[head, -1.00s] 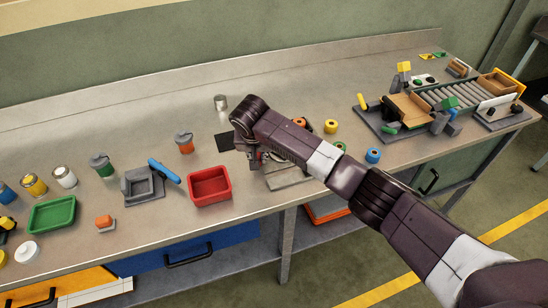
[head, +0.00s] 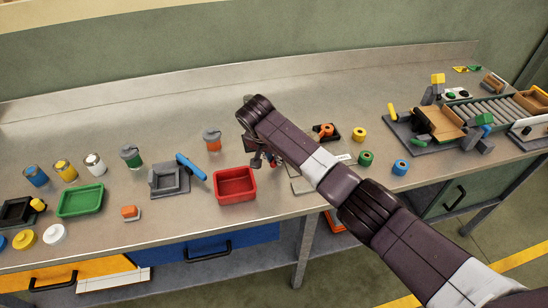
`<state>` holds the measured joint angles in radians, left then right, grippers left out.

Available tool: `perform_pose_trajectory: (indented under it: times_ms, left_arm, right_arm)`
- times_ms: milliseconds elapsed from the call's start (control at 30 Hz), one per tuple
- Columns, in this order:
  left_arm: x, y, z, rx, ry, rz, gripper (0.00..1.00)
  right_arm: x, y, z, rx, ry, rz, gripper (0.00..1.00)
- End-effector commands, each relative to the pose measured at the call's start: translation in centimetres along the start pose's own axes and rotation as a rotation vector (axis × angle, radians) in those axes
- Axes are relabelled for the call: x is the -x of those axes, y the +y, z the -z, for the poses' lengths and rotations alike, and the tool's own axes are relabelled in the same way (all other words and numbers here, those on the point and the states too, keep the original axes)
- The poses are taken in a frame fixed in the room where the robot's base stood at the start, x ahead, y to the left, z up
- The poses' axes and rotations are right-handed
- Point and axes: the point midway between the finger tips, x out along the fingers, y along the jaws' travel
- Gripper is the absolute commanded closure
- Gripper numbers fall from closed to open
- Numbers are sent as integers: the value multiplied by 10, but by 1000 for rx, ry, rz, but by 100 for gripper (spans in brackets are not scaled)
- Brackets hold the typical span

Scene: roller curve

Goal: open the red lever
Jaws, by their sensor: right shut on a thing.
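My right gripper (head: 262,160) hangs down from the dark wrist, just right of and behind the red bin. It is shut, and its fingers are small and partly shadowed. A little red shows at the fingers, which appears to be the red lever; the rest of it is hidden by the gripper and forearm. A pale flat plate (head: 300,184) shows partly under my right arm, beside the gripper. My left gripper is not in view.
The red bin (head: 236,197) stands close to the gripper. A grey fixture with a blue handle (head: 190,167) and an orange-topped grey canister (head: 212,141) are to the left. The bench back is mostly clear.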

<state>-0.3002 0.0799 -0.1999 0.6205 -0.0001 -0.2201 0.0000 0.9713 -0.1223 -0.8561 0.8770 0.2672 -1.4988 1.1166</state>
Motion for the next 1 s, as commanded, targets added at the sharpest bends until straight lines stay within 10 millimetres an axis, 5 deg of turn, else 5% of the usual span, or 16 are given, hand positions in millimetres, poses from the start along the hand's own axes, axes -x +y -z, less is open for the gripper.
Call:
perform_pose_trajectory:
  times_ms: [67,100,267,667,1000]
  left_arm:
    - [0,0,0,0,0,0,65]
    - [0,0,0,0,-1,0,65]
    - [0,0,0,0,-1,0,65]
    - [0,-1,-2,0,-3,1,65]
    - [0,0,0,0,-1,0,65]
  right_arm:
    - [1,-2,1,-4,2,6,100]
    - [1,-2,1,-4,2,6,84]
    - [1,-2,1,-2,2,5,68]
    - [9,-2,0,0,1,5,68]
    - [71,-3,1,0,3,9,68]
